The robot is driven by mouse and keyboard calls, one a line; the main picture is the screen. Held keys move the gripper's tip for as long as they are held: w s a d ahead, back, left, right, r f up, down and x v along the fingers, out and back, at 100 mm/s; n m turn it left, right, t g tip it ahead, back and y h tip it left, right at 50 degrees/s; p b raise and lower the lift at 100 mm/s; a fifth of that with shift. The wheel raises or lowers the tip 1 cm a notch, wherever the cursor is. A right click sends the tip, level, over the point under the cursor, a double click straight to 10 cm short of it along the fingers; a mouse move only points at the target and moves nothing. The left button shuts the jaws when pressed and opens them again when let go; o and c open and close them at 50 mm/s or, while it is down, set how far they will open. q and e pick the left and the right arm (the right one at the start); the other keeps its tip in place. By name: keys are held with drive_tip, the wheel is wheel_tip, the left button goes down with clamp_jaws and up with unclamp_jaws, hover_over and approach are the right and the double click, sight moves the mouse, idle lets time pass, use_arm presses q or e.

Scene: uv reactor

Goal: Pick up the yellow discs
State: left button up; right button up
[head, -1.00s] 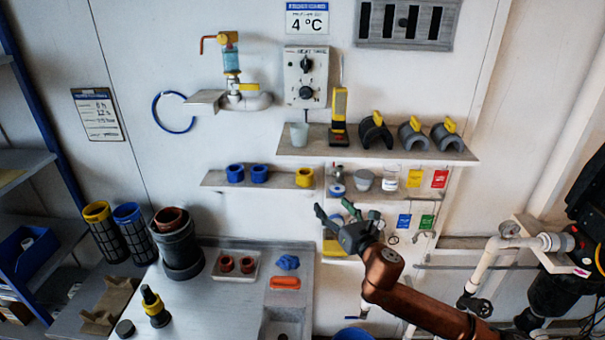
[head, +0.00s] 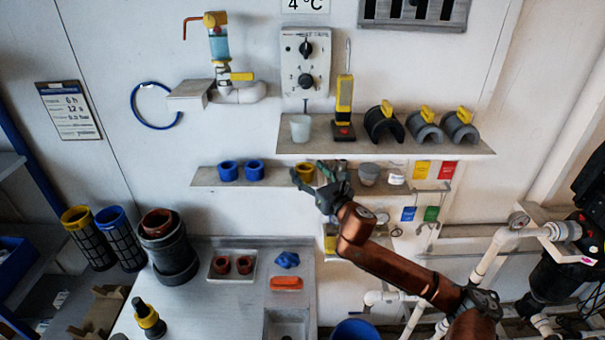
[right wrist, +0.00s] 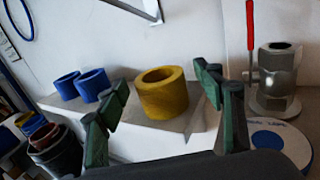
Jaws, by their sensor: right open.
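A single yellow ring-shaped disc (head: 304,169) stands on the lower left wall shelf, partly hidden behind my right gripper in the head view. In the right wrist view the yellow disc (right wrist: 163,95) shows whole, with an open hole in its top, near the shelf's right end. My right gripper (head: 314,177) is open and empty. In the right wrist view its green-padded fingers (right wrist: 162,115) spread to either side of the disc, with the disc beyond them; I cannot tell whether they touch it. My left gripper is not in view.
Two blue rings (head: 241,170) sit left on the same shelf (head: 208,178). Right of it, a round white-and-blue piece (right wrist: 273,143) and a metal fitting (right wrist: 273,85) stand close to the right finger. The upper shelf (head: 360,137) overhangs this area.

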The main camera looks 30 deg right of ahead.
drive_tip(key=w, duration=0.2)
drive_tip(key=shift+w, duration=0.4)
drive_tip(key=c, duration=1.1)
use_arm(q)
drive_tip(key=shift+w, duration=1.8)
use_arm(e)
drive_tip(key=shift+c, duration=0.9)
